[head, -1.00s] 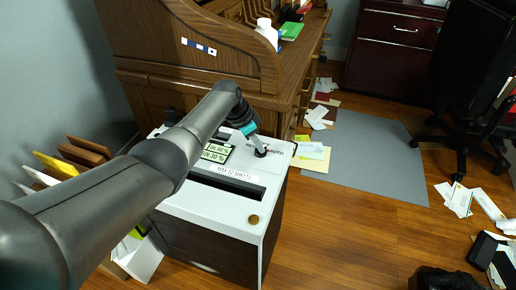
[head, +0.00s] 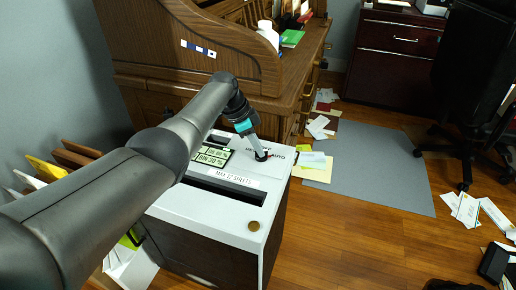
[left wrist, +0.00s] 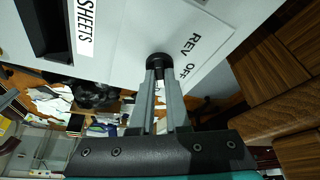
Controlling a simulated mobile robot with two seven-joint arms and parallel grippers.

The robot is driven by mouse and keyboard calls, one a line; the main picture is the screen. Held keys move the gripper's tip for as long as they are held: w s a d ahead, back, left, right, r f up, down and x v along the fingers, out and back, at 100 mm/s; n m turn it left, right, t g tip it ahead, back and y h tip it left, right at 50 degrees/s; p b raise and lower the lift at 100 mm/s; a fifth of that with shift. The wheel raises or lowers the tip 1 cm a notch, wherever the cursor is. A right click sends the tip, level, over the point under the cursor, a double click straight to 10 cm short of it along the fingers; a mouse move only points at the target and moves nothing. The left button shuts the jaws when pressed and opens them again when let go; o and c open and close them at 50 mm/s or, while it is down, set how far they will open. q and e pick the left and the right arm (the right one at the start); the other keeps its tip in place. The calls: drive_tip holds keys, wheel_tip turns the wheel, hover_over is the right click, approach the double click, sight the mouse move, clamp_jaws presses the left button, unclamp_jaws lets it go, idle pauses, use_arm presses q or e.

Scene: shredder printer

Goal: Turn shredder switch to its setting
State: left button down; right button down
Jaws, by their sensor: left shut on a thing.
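The shredder (head: 235,213) is a white-topped, dark-sided box in front of the wooden desk. Its switch (head: 262,157) is a small round black knob near the top's far right corner, with an "AUTO" label to its right. In the left wrist view the knob (left wrist: 158,60) is near the middle, with "REV" and "OFF" printed beside it. My left gripper (head: 260,152) reaches down and is shut on the knob; its fingertips (left wrist: 160,72) hide part of it. The knob's exact pointing direction cannot be told. My right gripper is not in view.
The roll-top desk (head: 200,75) stands close behind the shredder. A file holder with folders (head: 48,168) is at the left. Papers (head: 315,165) lie on the floor to the right, beside a grey mat (head: 375,165). An office chair (head: 480,85) is at the far right.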

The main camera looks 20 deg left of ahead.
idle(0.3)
use_arm(q)
drive_tip(key=c, duration=0.9)
unclamp_jaws()
drive_tip(key=shift+r, duration=0.1)
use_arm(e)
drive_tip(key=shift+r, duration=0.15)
use_arm(q)
drive_tip(key=p+v, duration=0.3)
drive_tip(key=v, duration=0.1)
drive_tip(key=shift+a+r, duration=0.1)
drive_tip(key=shift+r, duration=0.2)
drive_tip(key=p+v, duration=0.5)
drive_tip(key=v, duration=0.5)
drive_tip(key=shift+s, duration=0.15)
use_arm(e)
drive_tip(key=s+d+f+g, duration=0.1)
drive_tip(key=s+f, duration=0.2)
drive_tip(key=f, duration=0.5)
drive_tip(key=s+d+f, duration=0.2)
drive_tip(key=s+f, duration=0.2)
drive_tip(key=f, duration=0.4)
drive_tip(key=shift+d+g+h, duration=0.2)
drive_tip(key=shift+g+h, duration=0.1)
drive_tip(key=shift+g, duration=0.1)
use_arm(q)
drive_tip(key=shift+a+r, duration=0.1)
drive_tip(key=shift+r, duration=0.05)
